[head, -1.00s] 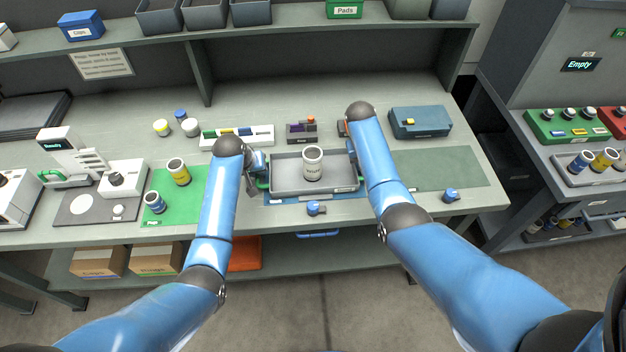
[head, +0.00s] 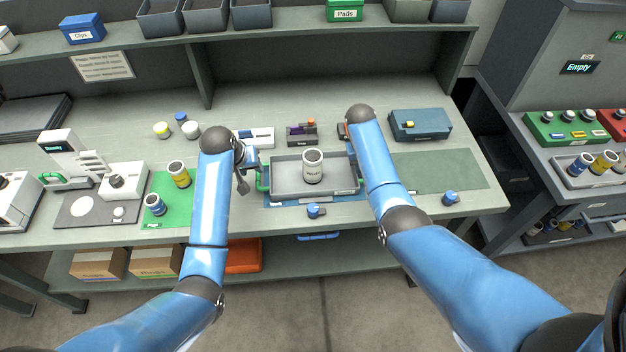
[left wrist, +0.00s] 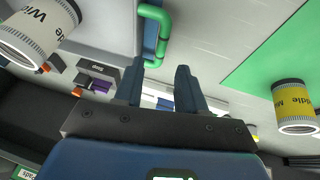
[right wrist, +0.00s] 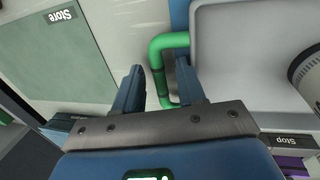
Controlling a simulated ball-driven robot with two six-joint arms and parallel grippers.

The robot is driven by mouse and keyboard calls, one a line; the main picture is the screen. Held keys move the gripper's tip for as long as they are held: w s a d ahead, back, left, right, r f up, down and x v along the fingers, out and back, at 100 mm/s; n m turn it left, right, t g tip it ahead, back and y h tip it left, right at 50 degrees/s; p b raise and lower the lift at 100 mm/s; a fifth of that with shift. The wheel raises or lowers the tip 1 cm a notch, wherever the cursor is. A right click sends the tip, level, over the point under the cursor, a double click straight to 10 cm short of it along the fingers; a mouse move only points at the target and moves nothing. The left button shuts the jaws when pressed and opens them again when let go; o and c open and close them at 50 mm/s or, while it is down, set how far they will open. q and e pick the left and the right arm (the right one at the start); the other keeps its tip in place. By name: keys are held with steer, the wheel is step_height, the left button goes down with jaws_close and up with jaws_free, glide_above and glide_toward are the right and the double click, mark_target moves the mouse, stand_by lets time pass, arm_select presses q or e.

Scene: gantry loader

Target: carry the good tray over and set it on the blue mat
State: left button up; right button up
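The good tray (head: 285,188) is grey with green handles and rests flat over the blue mat (head: 283,201), whose strip shows along its front. An upright white jar (head: 313,166) stands in the tray. The tray's left handle (left wrist: 156,40) lies just beyond my left gripper's fingertips. My left gripper (left wrist: 158,72) is open and empty, beside the tray's left end. My right gripper (right wrist: 160,75) is open, its fingers either side of the right handle (right wrist: 158,58). In the head view my right arm hides most of that gripper.
A green mat (head: 160,212) with yellow and blue jars lies left. A grey-green store mat (head: 440,168) is clear at right. A blue-handled item (head: 315,211) sits in front of the tray. A dark stop block (head: 301,134) and blue case (head: 420,124) stand behind.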

steer(key=shift+r, duration=0.2)
arm_select(q)
steer(key=v, duration=0.5)
steer(key=shift+s+r, duration=0.2)
steer(key=shift+r, duration=0.1)
arm_select(e)
steer(key=v, duration=1.1)
steer(key=shift+a+r, duration=0.15)
steer(key=shift+r, duration=0.1)
steer(key=shift+w, duration=0.1)
